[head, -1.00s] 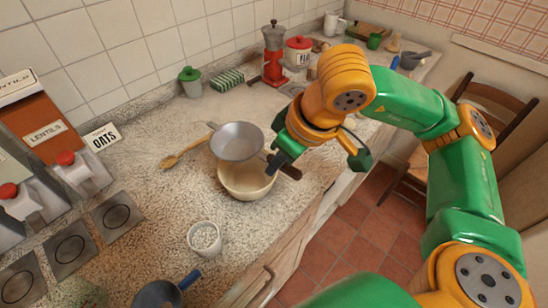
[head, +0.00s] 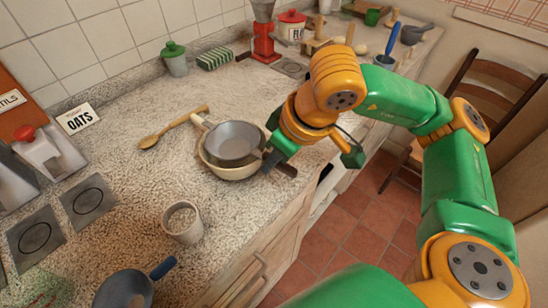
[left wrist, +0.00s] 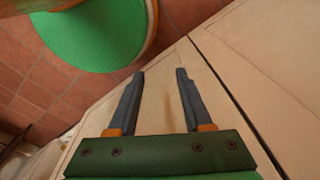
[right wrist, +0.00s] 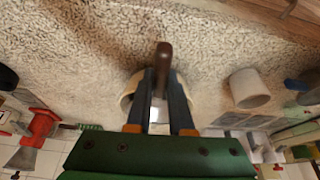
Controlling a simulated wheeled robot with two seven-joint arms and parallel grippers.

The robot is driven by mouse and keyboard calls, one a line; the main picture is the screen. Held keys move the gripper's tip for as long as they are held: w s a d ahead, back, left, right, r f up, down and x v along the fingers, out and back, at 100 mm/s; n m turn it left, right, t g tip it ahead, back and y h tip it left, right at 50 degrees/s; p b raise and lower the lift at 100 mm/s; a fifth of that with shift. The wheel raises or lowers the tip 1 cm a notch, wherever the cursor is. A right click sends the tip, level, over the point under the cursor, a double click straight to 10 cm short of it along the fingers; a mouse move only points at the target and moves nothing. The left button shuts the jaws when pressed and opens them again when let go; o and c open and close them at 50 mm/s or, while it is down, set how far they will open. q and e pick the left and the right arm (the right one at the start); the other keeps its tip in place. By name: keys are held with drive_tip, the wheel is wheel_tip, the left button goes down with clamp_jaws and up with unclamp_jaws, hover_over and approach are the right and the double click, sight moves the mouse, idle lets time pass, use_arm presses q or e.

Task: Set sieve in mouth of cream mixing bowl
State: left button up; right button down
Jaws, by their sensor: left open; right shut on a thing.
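The cream mixing bowl (head: 232,173) stands on the counter in the head view. The grey metal sieve (head: 231,142) is over its mouth, and the bowl's rim shows around the sieve on the left and front. I cannot tell whether the sieve rests on the rim. My right gripper (head: 270,158) is shut on the sieve's dark brown handle (head: 286,170) at the bowl's right side. In the right wrist view the handle (right wrist: 164,54) sticks out between the fingers, and the bowl (right wrist: 128,91) is partly hidden behind them. My left gripper (left wrist: 160,73) is open and empty, away from the bowl.
A wooden spoon (head: 170,128) lies left of the bowl. A small white cup (head: 182,222) and a blue-handled pan (head: 126,289) are in front. The counter's edge runs close on the right.

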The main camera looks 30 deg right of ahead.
drive_tip(key=shift+f+b, duration=0.3)
idle(0.8)
drive_tip(key=c, duration=0.7)
unclamp_jaws()
drive_tip(key=shift+r, duration=0.15)
drive_tip(key=v, duration=0.7)
drive_tip(key=shift+s, duration=0.1)
